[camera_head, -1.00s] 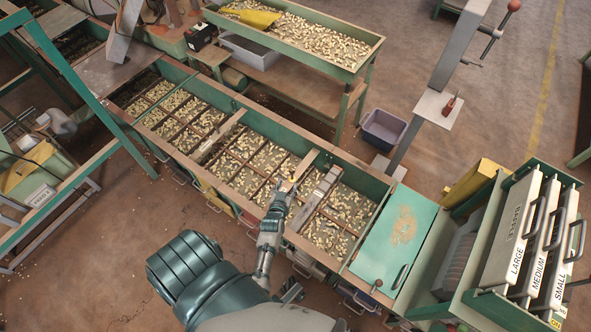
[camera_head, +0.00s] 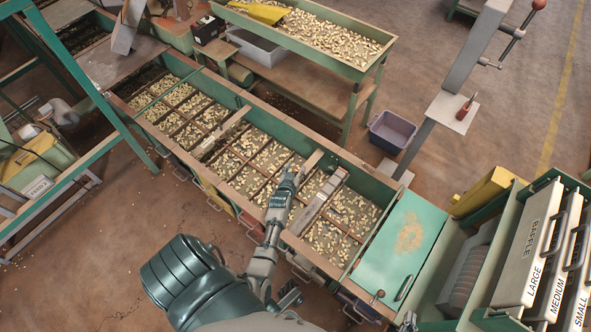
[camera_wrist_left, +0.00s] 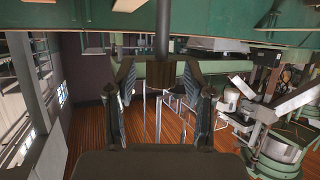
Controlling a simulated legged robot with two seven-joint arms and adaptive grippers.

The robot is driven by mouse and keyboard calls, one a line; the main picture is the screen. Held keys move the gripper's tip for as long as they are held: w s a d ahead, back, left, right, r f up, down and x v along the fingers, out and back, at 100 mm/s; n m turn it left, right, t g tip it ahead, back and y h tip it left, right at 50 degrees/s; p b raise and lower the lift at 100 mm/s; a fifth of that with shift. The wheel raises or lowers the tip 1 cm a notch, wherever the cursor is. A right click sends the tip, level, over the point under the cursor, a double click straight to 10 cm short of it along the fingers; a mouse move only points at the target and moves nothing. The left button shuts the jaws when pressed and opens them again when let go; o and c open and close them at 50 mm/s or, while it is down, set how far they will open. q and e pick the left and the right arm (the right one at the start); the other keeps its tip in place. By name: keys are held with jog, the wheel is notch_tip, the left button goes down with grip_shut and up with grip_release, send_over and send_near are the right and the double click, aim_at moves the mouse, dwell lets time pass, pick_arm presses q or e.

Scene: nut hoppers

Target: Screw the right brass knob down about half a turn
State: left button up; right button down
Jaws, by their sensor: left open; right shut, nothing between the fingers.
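I cannot make out a brass knob in the head view; at this size it is too small or hidden. My left gripper (camera_head: 288,181) reaches over the nut hopper beside a short wooden divider (camera_head: 313,160). In the left wrist view the left gripper (camera_wrist_left: 161,105) has its two fingers spread apart. A dark vertical rod (camera_wrist_left: 162,30) hangs down from above into line with the gap. I cannot tell whether the fingers touch anything. My right gripper does not show clearly in either view.
The long green hopper (camera_head: 270,112) has several compartments of nuts. A green lid (camera_head: 400,245) covers the right end. A purple bin (camera_head: 390,132) stands behind.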

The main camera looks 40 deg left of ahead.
pick_arm(q)
grip_shut()
jog(key=shift+a+r+m+t+h+p, duration=0.15)
jog(key=shift+m+t+h+p, duration=0.15)
jog(key=shift+m+p, duration=0.2)
jog(key=shift+f+m+h, duration=0.2)
jog(key=shift+m+h, duration=0.1)
jog(key=shift+h, duration=0.2)
pick_arm(e)
jog(key=shift+s+d+f+g+h, duration=0.2)
jog(key=shift+s+d+f+g, duration=0.1)
jog(key=shift+s+f+g, duration=0.4)
jog(key=shift+s+d+f+g+h, duration=0.2)
jog(key=shift+s+d+f+g, duration=0.15)
jog(key=shift+s+g, duration=0.4)
jog(key=shift+s+t, duration=0.1)
jog(key=shift+t, duration=0.15)
pick_arm(q)
grip_release()
jog(key=shift+s, duration=0.1)
jog(key=v, duration=1.2)
jog(key=shift+f, duration=0.15)
